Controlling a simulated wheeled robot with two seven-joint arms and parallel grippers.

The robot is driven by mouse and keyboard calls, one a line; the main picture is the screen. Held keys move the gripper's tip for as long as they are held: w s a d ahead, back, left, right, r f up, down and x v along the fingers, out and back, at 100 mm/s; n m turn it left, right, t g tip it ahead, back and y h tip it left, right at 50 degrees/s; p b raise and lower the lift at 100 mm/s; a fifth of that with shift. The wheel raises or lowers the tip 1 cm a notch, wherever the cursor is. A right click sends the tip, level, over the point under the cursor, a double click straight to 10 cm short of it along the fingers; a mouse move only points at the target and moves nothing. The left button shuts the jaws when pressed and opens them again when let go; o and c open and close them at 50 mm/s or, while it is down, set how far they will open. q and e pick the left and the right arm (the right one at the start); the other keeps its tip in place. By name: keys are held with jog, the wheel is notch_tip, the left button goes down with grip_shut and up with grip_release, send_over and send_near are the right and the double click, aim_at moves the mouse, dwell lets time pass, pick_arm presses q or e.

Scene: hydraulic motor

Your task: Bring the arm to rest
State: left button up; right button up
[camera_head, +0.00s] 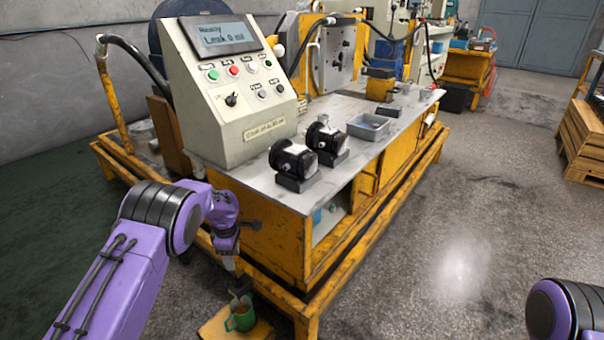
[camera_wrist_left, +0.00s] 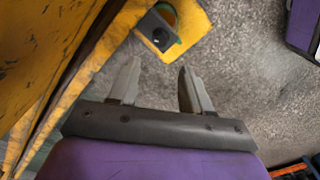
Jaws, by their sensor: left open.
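My left gripper (camera_head: 238,284) hangs low in front of the bench's near corner, pointing down. In the left wrist view its two grey fingers (camera_wrist_left: 158,70) are spread apart with nothing between them.
The yellow bench (camera_head: 278,231) stands close beside my left arm. On it are a control console (camera_head: 232,95), two black motors (camera_head: 293,160) (camera_head: 326,138) and a grey tray (camera_head: 368,126). Wooden pallets (camera_head: 583,130) stand at right. The floor (camera_head: 470,240) between is clear.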

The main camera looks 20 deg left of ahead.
pick_arm(q)
jog(key=s+d+f+m+t+y, duration=0.1)
jog(key=s+d+f+m, duration=0.15)
jog(key=s+f, duration=0.55)
jog(key=s+d+f+m, duration=0.1)
jog(key=s+f+m, duration=0.2)
jog(key=s+f, duration=0.5)
jog(key=s+d+m+t+y, duration=0.15)
jog(key=s+m, duration=0.25)
jog(key=s, duration=0.6)
jog(key=s+d+r+m, duration=0.1)
jog(key=s+r+m, duration=0.1)
jog(key=s, duration=0.5)
jog(key=s+d+r+m, duration=0.1)
jog(key=s+r+m, duration=0.2)
jog(key=s, duration=0.3)
notch_tip(320, 180, up, 24)
jog(key=p, duration=2.5)
jog(key=shift+w+r+n+t+y, duration=0.2)
jog(key=shift+w+n+t+y, duration=0.15)
jog(key=shift+y, duration=0.1)
jog(key=shift+f+b, duration=0.2)
jog(key=shift+b, duration=0.1)
jog(key=shift+c, duration=0.4)
jog(key=shift+s+a, duration=0.1)
jog(key=shift+a, duration=0.05)
jog(key=shift+c, duration=0.2)
